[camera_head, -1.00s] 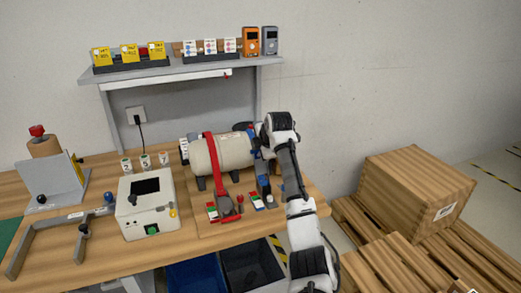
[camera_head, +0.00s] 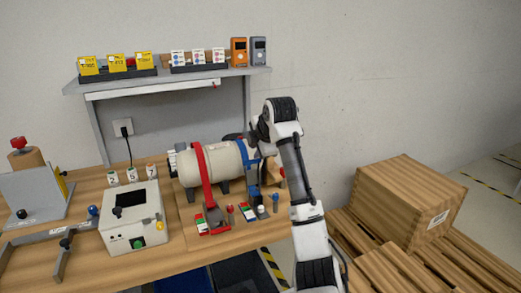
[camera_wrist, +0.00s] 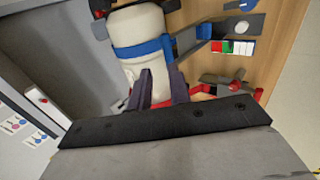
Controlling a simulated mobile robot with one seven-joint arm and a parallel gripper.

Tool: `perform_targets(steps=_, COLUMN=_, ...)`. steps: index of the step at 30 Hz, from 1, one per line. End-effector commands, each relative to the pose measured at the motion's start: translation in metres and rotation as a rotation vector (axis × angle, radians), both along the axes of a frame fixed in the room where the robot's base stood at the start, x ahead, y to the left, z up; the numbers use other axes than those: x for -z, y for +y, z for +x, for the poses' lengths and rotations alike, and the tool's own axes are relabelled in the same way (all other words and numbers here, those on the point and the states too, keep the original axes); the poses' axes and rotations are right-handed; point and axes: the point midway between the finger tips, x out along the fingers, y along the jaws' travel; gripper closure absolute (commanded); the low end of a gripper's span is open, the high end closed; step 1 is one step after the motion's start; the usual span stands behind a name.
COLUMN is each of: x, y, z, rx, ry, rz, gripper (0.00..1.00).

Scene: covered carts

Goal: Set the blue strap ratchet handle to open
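A cream tank (camera_head: 222,163) lies on the bench with a red strap (camera_head: 203,165) and a blue strap (camera_head: 246,160) around it. The blue strap runs down to its ratchet (camera_head: 253,192) at the tank's front right. In the wrist view the blue strap (camera_wrist: 140,49) crosses the tank (camera_wrist: 140,22) and meets the grey and blue ratchet (camera_wrist: 190,40) at right. My gripper (camera_wrist: 158,78) is open and empty, its two dark fingers apart over the tank beside the blue strap. The fingertips are hidden in the head view. The handle's exact angle is hard to tell.
A red ratchet (camera_head: 215,218) and coloured cards (camera_head: 248,212) sit in front of the tank. A white device box (camera_head: 132,215) stands left. A shelf (camera_head: 170,80) with boxes hangs behind. Wooden crates (camera_head: 408,200) stand right of the bench.

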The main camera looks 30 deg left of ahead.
Motion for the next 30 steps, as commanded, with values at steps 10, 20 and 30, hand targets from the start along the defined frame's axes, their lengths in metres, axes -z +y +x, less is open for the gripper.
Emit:
perform_targets(steps=10, x=-0.031, y=-0.021, z=-0.017, rx=0.001, ry=-0.002, rz=0.001, gripper=0.81)
perform_targets(steps=20, x=-0.032, y=-0.020, z=-0.018, rx=0.002, ry=-0.002, rz=0.003, gripper=0.88)
perform_targets(steps=30, x=-0.053, y=0.080, z=-0.069, rx=0.105, ry=-0.170, rz=0.512, gripper=1.00)
